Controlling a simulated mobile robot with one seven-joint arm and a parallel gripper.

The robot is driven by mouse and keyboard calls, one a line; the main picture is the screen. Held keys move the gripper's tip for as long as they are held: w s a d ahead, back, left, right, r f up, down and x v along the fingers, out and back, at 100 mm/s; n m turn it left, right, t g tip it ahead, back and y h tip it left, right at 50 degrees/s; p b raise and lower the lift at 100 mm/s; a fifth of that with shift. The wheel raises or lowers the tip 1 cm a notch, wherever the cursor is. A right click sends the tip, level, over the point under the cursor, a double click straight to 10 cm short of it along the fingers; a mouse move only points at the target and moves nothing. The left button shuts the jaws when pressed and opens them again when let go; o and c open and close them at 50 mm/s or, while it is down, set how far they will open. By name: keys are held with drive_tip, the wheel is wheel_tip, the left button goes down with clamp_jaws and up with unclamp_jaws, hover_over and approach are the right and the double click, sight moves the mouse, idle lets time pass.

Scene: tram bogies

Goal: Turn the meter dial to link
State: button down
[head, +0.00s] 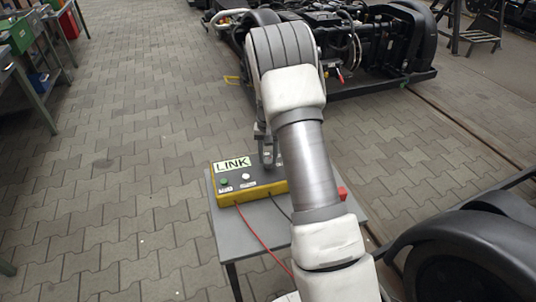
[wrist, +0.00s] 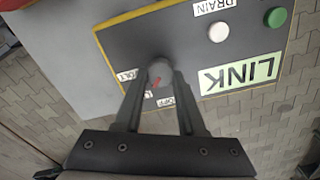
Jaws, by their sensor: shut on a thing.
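The meter (head: 233,199) is a yellow-edged box with a dark top, lying on a small grey table. Its large LINK sign (head: 232,165) also shows upside down in the wrist view (wrist: 240,76). The meter dial (wrist: 160,70) is a round grey knob with a small red mark; which label it points to I cannot tell. Labels around it read partly as VOLT and OFF (wrist: 170,102); another is mostly hidden by the fingers. My gripper (wrist: 159,80) is shut on the dial from above. In the head view my arm hides the dial.
A green button (head: 224,181) and a white button (head: 246,178) sit on the meter. A red lead (head: 258,238) and a dark lead run across the grey table (head: 232,238). A bogie (head: 390,50) stands behind; paved floor is open at left.

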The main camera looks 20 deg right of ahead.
sight(268, 159)
idle(0.5)
drive_tip(key=c, duration=0.5)
unclamp_jaws()
wheel_tip(268, 159, up, 18)
drive_tip(key=p, duration=0.4)
drive_tip(key=shift+f, duration=0.25)
